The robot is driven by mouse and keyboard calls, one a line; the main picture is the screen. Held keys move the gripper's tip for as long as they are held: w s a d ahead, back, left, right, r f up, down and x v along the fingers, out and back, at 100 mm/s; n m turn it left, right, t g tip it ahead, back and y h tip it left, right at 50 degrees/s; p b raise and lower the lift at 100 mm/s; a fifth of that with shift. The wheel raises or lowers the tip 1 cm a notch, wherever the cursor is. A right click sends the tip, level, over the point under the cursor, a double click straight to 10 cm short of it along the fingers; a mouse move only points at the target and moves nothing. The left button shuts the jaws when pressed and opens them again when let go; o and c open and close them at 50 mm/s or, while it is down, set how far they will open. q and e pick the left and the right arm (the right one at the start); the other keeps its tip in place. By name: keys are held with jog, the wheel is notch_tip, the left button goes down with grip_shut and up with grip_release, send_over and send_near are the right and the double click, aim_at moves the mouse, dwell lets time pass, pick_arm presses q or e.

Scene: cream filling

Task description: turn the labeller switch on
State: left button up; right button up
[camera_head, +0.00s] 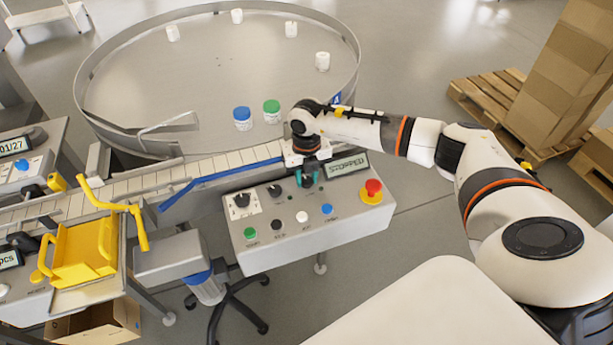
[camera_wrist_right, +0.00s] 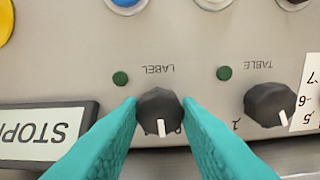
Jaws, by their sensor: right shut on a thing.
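The labeller switch is a black rotary knob (camera_wrist_right: 160,112) marked LABEL, which appears upside down in the right wrist view. Its white pointer line points to the bottom of that view, and a mark beside it is mostly covered by a finger. A dark green lamp (camera_wrist_right: 120,78) sits beside the label. My right gripper (camera_head: 308,178) is over the control panel (camera_head: 300,235) in the head view. Its teal fingers (camera_wrist_right: 160,125) are shut on the knob from both sides. The gripper hides the knob in the head view. My left gripper is not in view.
The TABLE knob (camera_wrist_right: 270,104) is beside the switch. The display (camera_head: 347,166) reads STOPPED. A red emergency button (camera_head: 373,187) and several coloured buttons share the panel. Behind are a conveyor (camera_head: 220,163) and a round table (camera_head: 220,70) with white, blue-lidded and green-lidded jars.

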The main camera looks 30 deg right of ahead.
aim_at(306, 179)
jog(key=m, duration=0.3)
jog(key=shift+w+m, duration=0.1)
jog(key=shift+m, duration=0.2)
jog(key=shift+r+m, duration=0.1)
jog(key=shift+m, duration=1.4)
jog(key=o, duration=1)
jog(key=shift+c, duration=0.2)
notch_tip(306, 179, up, 12)
jog(key=b, duration=0.3)
